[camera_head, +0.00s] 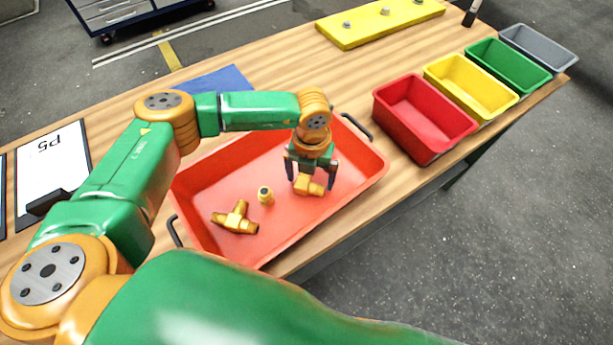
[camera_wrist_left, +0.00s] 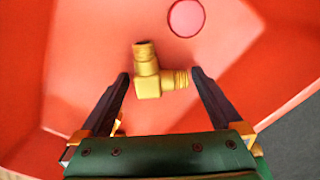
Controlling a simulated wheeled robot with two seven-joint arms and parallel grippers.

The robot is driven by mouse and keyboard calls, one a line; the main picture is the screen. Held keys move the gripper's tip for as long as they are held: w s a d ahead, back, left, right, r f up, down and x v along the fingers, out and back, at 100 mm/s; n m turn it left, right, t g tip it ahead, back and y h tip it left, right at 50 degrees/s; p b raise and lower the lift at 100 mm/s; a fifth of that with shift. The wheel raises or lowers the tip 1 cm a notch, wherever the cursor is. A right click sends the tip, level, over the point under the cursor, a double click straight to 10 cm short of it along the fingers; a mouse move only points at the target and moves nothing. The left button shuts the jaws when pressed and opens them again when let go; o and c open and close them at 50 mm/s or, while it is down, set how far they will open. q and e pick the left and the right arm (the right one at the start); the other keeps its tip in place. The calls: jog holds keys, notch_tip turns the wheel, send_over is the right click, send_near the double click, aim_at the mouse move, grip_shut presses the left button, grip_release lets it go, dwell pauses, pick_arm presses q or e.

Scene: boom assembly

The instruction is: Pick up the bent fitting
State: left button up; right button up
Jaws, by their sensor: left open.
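The bent fitting (camera_head: 309,185) is a brass elbow lying in the red tray (camera_head: 225,170), towards its right side. It also shows in the left wrist view (camera_wrist_left: 149,80), with one threaded end pointing away and the other to the right. My left gripper (camera_head: 311,180) points down over the fitting, jaws open. In the left wrist view the two dark fingertips (camera_wrist_left: 160,77) are on either side of the fitting, with a gap on the left and the right one close to the threaded end; I cannot tell whether it touches. My right gripper is not in view.
A brass tee (camera_head: 236,218) and a small brass fitting (camera_head: 265,195) lie left in the tray. Red (camera_head: 425,137), yellow (camera_head: 492,106), green (camera_head: 532,80) and grey (camera_head: 560,60) bins line the table's right. A yellow board (camera_head: 380,27) lies at the back.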

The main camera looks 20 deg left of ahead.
pick_arm(q)
jog(key=shift+d+f, duration=0.1)
jog(key=shift+f, duration=0.5)
jog(key=c, duration=1.3)
